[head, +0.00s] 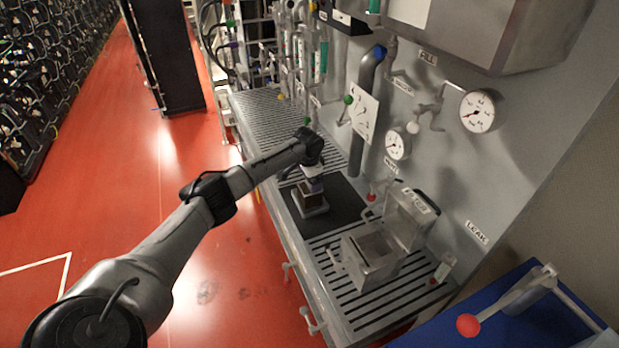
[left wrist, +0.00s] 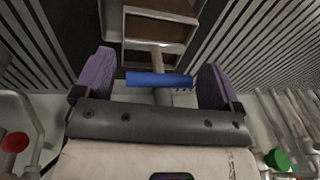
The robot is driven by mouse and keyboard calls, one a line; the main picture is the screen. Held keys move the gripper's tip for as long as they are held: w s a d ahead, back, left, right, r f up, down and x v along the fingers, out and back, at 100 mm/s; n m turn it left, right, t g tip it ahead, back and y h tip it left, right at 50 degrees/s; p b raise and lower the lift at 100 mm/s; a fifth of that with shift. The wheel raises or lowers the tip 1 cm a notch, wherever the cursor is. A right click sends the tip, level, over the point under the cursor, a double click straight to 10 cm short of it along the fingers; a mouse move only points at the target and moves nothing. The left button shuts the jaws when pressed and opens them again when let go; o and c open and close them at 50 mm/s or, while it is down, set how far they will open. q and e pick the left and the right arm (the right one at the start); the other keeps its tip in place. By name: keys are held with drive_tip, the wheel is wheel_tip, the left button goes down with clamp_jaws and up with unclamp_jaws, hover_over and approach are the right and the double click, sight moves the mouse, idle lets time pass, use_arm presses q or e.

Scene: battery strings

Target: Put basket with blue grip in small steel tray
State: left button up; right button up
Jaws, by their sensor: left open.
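The basket (left wrist: 155,27) has a blue grip (left wrist: 158,80) on a thin stem. In the left wrist view the grip lies between the two purple fingers of my left gripper (left wrist: 155,82), with gaps at both ends. The gripper is open. In the head view my left gripper (head: 312,184) points down over the basket (head: 310,197), which hides most of the grip. The basket stands on a dark mat on the slatted bench.
The slatted bench (head: 265,118) runs along the wall. Pipes, gauges (head: 480,110) and levers with red knobs stick out above it. The dark mat (head: 340,205) has bare room right of the basket. A blue surface (head: 440,335) lies at the lower right.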

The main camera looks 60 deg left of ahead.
sight(308, 191)
use_arm(q)
wheel_tip(308, 191, up, 12)
drive_tip(key=s+d+p, duration=0.1)
drive_tip(key=shift+s+d+p, duration=0.15)
drive_tip(key=shift+d+p, duration=0.1)
drive_tip(key=shift+p, duration=0.1)
drive_tip(key=shift+r, duration=0.1)
idle(0.7)
